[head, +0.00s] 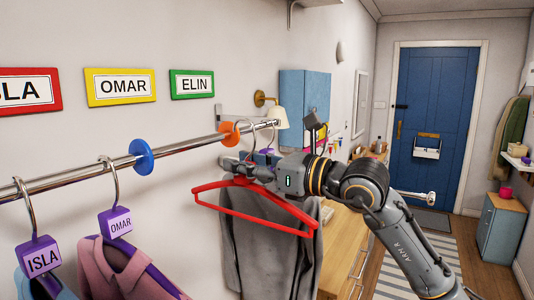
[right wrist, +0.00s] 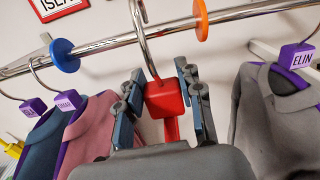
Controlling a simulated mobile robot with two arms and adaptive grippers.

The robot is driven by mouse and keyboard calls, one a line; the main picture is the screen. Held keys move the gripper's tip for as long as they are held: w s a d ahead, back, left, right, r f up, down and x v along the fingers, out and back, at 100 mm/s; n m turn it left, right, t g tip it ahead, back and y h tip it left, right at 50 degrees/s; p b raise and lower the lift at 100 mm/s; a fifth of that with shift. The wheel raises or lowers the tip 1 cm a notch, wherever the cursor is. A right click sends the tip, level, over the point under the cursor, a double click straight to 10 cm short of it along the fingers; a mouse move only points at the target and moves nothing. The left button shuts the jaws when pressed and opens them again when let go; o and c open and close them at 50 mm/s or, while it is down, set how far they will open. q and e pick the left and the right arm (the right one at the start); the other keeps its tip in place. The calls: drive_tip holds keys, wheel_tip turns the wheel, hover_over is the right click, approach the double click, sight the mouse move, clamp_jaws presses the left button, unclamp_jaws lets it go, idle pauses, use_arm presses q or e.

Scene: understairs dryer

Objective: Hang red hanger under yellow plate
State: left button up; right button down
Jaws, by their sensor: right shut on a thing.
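My right gripper (head: 243,170) is shut on the red hanger (head: 258,205) in the head view. In the right wrist view its fingers (right wrist: 161,80) clasp the hanger's red block (right wrist: 164,98). The metal hook (right wrist: 141,35) rises in front of the rail there, between the blue and orange discs; whether it touches the rail is unclear. The red hanger looks bare. The yellow plate (head: 121,87) reading OMAR is on the wall above the chrome rail (head: 70,180), left of the gripper. My left gripper is not in view.
The rail carries a blue disc (head: 141,157) and an orange disc (head: 229,134). A pink shirt (head: 125,265) tagged OMAR and one tagged ISLA (head: 40,258) hang left. A grey garment (head: 270,250) hangs behind the red hanger. A green plate (head: 192,84) reads ELIN.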

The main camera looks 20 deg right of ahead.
drive_tip(key=p+x, duration=0.2)
drive_tip(key=x, duration=0.6)
drive_tip(key=shift+w+a+r, duration=0.1)
drive_tip(key=shift+w+a+f+b, duration=0.1)
drive_tip(key=shift+w+f+b, duration=0.1)
drive_tip(key=shift+f+b, duration=0.35)
drive_tip(key=shift+w+a+f+b, duration=0.15)
drive_tip(key=shift+f+b, duration=0.25)
drive_tip(key=shift+f, duration=0.1)
drive_tip(key=shift+d+f+b, duration=0.15)
drive_tip(key=shift+f+b, duration=0.3)
